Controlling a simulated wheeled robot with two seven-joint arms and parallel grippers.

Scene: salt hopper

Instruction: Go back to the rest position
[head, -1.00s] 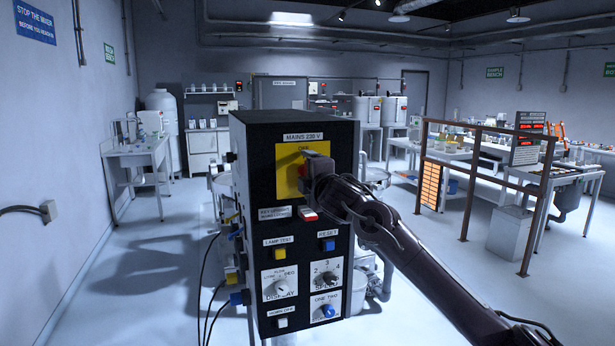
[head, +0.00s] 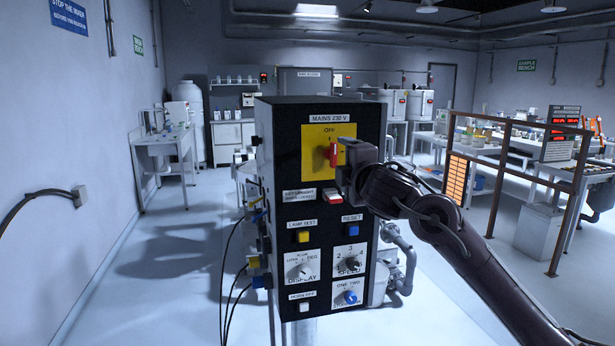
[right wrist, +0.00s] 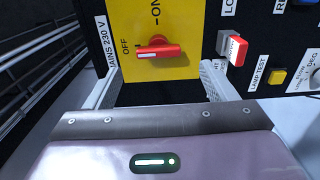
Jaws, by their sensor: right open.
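The black control box (head: 285,200) stands upright in the middle of the head view. Its yellow mains plate (head: 315,165) carries a red rotary switch (head: 333,155), whose handle stands vertical under the OFF label. In the right wrist view the same switch (right wrist: 158,50) has its white-marked end towards OFF. My right gripper (head: 345,168) is just right of the switch in the head view. Its pale fingers are spread, with nothing between them, and the switch shows beyond their tips. My left gripper is out of view.
Below the plate are a red-and-white rocker (head: 333,198), a yellow button (head: 302,236), a blue button (head: 352,230) and knobs. Cables hang at the box's left side. A brown rail frame (head: 507,185) stands at the right. The floor at the left is clear.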

